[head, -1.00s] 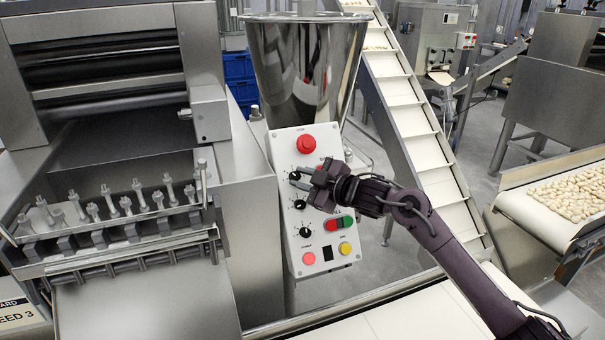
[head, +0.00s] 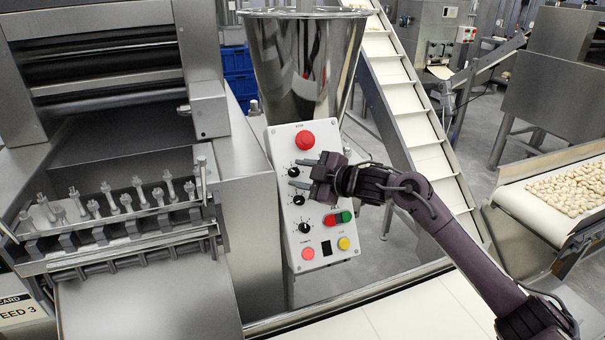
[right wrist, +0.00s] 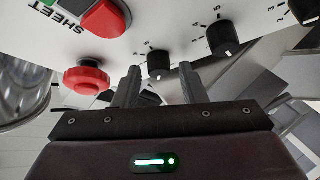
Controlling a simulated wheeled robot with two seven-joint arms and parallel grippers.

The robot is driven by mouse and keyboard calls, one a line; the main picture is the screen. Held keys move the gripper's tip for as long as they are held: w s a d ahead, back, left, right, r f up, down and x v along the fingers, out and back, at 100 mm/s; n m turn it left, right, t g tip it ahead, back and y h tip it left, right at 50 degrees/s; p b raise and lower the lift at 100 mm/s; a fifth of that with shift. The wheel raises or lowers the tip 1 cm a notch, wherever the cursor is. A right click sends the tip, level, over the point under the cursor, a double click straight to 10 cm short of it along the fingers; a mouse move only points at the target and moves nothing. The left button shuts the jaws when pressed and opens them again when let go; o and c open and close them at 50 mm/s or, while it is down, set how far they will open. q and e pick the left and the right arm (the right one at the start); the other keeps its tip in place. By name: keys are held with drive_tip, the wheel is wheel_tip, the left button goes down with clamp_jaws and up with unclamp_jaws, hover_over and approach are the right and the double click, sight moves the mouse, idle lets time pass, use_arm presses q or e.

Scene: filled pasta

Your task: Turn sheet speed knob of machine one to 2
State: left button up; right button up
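The control panel (head: 330,290) of the machine has several black knobs in a column below a red stop button (head: 304,140). My right gripper (head: 293,173) is at the top knob (head: 293,172), its two fingers pointing at the panel, one above and one below the knob. In the right wrist view this knob (right wrist: 158,63) lies between the fingertips of my open gripper (right wrist: 159,82), with a gap on each side. The middle knob (head: 298,200) and bottom knob (head: 304,228) are free. The dial numbers and knob names are too small to read surely. My left gripper is out of view.
A red and green switch (head: 338,218) and small red and yellow buttons are lower on the panel. In the right wrist view the red stop button (right wrist: 86,80) is close beside one finger. A metal hopper (head: 305,70) stands behind; a white belt (head: 400,310) runs in front.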

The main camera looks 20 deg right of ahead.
drive_tip(key=shift+o, duration=0.3)
drive_tip(key=shift+s+d, duration=0.25)
drive_tip(key=shift+s, duration=0.05)
drive_tip(key=b+v, duration=0.2)
drive_tip(key=v, duration=0.5)
drive_tip(key=shift+s, duration=0.1)
